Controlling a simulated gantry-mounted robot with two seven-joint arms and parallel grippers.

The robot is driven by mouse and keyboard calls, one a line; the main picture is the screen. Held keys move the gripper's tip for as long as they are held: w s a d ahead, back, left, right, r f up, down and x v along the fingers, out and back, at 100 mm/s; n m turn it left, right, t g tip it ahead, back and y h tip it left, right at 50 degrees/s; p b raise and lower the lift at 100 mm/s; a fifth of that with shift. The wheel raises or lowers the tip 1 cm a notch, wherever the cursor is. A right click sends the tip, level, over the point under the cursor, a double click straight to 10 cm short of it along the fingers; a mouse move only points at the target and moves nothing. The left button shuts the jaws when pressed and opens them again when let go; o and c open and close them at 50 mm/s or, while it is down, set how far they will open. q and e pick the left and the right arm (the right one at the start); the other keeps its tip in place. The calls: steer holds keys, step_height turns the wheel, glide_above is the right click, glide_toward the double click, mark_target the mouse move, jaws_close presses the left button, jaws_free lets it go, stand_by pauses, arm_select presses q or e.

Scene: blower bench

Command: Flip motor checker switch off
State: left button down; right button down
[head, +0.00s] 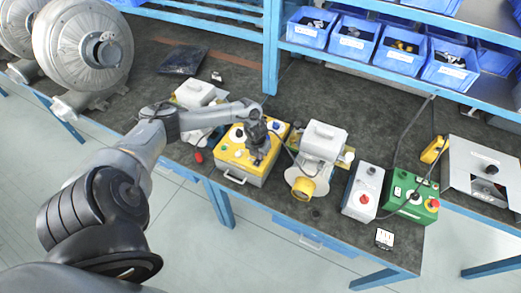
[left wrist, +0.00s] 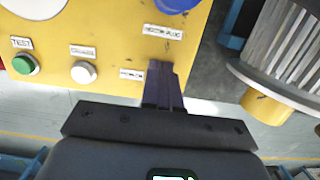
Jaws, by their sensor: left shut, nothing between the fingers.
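The motor checker appears to be the yellow box (head: 228,166) near the bench's front edge in the head view. Its yellow panel (left wrist: 112,25) fills the upper left of the left wrist view. That panel has a green button (left wrist: 23,64) under a TEST label, a white round control (left wrist: 85,73) and part of a blue plug (left wrist: 177,4). My left gripper (head: 258,160) is over the box's right part. Its dark fingers (left wrist: 163,80) are shut and empty, at the panel's lower right beside a small label. No switch lever shows clearly; the fingers may hide it. My right gripper is out of view.
Right of the box stand a grey-white device with a yellow end (head: 302,187), a light grey control box (head: 360,192) with a red button and a green box (head: 410,193). A large grey blower (head: 82,45) sits at the left. Blue bins (head: 353,38) line the shelf behind.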

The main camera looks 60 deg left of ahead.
mark_target(258, 161)
arm_select(q)
steer(key=shift+s+d+f, duration=0.45)
steer(key=shift+s+d, duration=0.1)
steer(key=shift+s, duration=0.1)
steer(key=shift+s+d+r+p, duration=0.1)
steer(key=shift+s+r+p, duration=0.05)
steer(key=shift+r+p, duration=0.45)
steer(key=r+p, duration=0.2)
steer(key=r, duration=0.1)
steer(key=r+p, duration=0.1)
steer(key=shift+w+a+r, duration=0.2)
steer(key=shift+w+r, duration=0.05)
steer(key=shift+r, duration=0.05)
step_height(258, 161, up, 9)
steer(key=b, duration=0.1)
steer(key=shift+s+d, duration=0.3)
steer(key=shift+s, duration=0.05)
